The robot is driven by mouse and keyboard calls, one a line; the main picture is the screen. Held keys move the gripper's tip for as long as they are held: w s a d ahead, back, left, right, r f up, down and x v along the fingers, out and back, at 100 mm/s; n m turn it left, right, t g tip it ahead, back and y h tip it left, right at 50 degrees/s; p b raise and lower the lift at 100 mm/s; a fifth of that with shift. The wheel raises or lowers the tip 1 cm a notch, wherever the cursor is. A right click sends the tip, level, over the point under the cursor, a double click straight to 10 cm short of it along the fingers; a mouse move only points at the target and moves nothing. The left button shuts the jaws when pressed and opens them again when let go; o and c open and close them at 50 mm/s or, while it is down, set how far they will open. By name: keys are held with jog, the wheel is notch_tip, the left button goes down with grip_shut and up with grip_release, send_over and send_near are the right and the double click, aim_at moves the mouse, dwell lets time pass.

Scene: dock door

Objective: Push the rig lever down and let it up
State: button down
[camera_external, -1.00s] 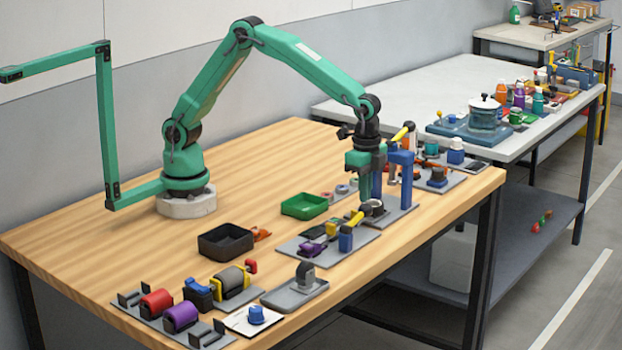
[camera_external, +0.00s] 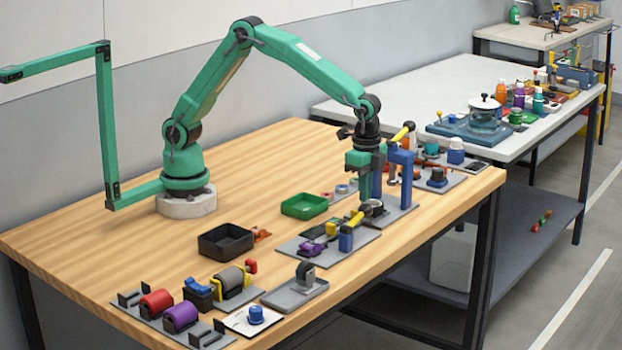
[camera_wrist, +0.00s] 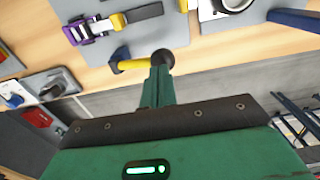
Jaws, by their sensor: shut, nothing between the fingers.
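A yellow lever (camera_external: 355,220) stands on a low blue post on a grey plate near the table's front edge. In the wrist view a yellow lever (camera_wrist: 133,65) ends in a dark round knob, which I take to be the same one. My gripper (camera_external: 364,204) points straight down beside the upper end of this lever. It is shut and empty. In the wrist view its fingertips (camera_wrist: 161,64) overlap the knob; I cannot tell if they touch it.
A purple clamp (camera_external: 312,249) lies on the plate, left of the lever. A round fixture (camera_external: 376,208) stands close by my gripper. A green tray (camera_external: 303,205) and a black tray (camera_external: 226,241) stand further left. Bare wood is free behind them.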

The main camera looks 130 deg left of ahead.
aim_at(366, 205)
jog(key=shift+f, duration=0.8)
jog(key=shift+a+f, duration=0.15)
jog(key=shift+f, duration=0.45)
jog(key=shift+a+f, duration=0.15)
jog(key=shift+f, duration=0.4)
dwell(1.2)
jog(key=shift+f, duration=0.75)
dwell(1.0)
jog(key=shift+r, duration=0.1)
dwell(0.6)
jog(key=shift+r, duration=4.95)
